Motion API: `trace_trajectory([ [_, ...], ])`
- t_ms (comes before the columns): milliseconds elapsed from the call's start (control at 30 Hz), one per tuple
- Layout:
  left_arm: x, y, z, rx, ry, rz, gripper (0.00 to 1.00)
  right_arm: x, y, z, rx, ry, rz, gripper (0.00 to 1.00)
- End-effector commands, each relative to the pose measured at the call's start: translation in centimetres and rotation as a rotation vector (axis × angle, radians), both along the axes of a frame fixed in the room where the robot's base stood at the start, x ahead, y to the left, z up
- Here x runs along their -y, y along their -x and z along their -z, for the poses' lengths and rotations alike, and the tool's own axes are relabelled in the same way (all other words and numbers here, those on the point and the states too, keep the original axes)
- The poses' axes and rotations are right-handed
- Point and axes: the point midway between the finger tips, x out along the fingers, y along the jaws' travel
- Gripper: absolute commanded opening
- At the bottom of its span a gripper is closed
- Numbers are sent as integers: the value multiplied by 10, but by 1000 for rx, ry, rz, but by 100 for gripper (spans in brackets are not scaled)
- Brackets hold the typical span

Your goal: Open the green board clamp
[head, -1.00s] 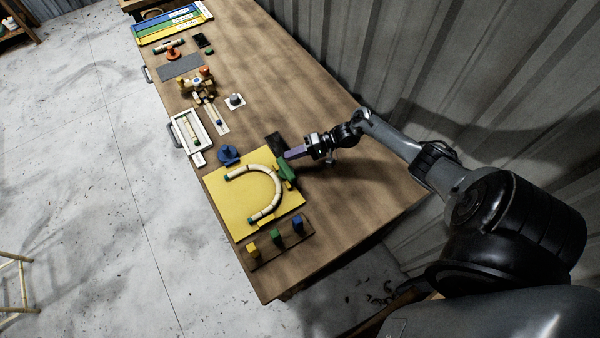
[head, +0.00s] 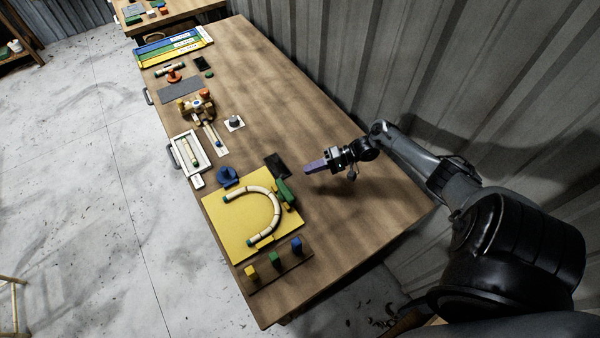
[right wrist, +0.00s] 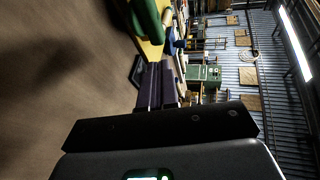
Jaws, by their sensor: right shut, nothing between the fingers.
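The green board clamp (head: 284,190) sits at the right edge of the yellow board (head: 229,219). A green part of it also shows at the top of the right wrist view (right wrist: 147,20). A curved pale rattan piece (head: 275,214) with green ends lies on the board in a U shape. My right gripper (head: 308,168) is shut and empty, above the table to the right of the clamp and apart from it. Its purple fingers are together in the right wrist view (right wrist: 158,72). My left gripper is not in view.
A wooden strip with yellow, green and blue blocks (head: 273,258) lies at the board's front edge. A blue round piece (head: 227,176) and a dark flat piece (head: 276,164) lie behind the board. A white tray (head: 205,161) is farther back. The table's right side is clear.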

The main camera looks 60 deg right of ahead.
Motion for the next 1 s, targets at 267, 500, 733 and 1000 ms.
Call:
trace_trajectory([
  [267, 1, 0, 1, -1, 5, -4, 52, 21, 21, -9, -1, 1, 0, 0],
  [500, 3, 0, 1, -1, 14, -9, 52, 24, 23, -11, 0, 0, 0, 0],
  [733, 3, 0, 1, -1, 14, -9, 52, 23, 23, -11, 0, 0, 0, 0],
  [1000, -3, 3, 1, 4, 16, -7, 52, 18, 27, -13, 2, 4, 0, 0],
])
